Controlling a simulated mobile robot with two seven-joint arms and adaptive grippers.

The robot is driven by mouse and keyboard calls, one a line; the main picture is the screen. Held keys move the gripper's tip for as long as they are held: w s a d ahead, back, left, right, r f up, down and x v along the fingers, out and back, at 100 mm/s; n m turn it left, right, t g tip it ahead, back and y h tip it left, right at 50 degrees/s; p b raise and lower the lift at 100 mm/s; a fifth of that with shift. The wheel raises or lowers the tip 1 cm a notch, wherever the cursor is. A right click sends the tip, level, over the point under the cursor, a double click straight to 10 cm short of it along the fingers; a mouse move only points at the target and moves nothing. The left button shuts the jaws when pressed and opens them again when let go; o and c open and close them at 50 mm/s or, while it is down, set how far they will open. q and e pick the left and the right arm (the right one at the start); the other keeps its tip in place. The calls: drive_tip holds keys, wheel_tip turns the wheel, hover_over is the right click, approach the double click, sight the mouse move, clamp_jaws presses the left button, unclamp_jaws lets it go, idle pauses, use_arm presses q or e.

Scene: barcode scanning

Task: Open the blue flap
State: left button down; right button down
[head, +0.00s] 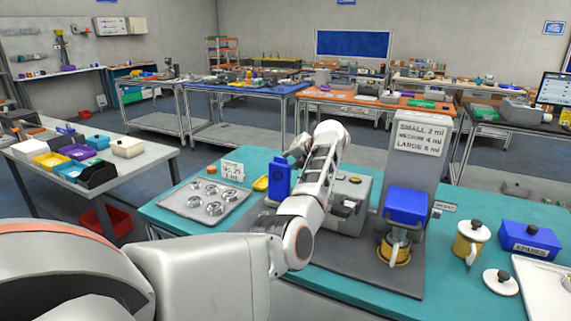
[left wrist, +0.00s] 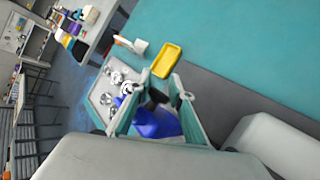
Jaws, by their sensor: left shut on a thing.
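My left arm reaches across the teal bench in the head view, with its left gripper (head: 296,150) beside an upright blue piece (head: 279,178). In the left wrist view the left gripper (left wrist: 161,88) has a blue piece (left wrist: 155,123) between its fingers and is shut on it. The fingers and wrist hide much of the piece, so I cannot tell whether it is the flap. Another blue box-like part (head: 406,205) sits on the front of the grey tower (head: 416,160), above a yellow-based cup (head: 394,253). My right gripper is not in view.
A metal tray (head: 177,199) with several round cups lies at the bench's left. A yellow tray (left wrist: 166,59) lies beyond the fingers. A grey machine (head: 349,220) stands behind my arm. A yellow jug (head: 469,243) and blue box (head: 527,240) stand at right.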

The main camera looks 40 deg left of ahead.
use_arm(q)
drive_tip(key=shift+s+d+f+h, duration=0.1)
drive_tip(key=shift+d+f+h, duration=0.1)
drive_tip(key=shift+f, duration=0.3)
drive_tip(key=shift+d+f+h, duration=0.1)
drive_tip(key=shift+d+f, duration=0.1)
drive_tip(key=shift+f, duration=0.3)
drive_tip(key=c, duration=1.8)
unclamp_jaws()
drive_tip(key=shift+a+r, duration=0.25)
drive_tip(key=shift+r, duration=0.15)
wheel_tip(320, 180, up, 10)
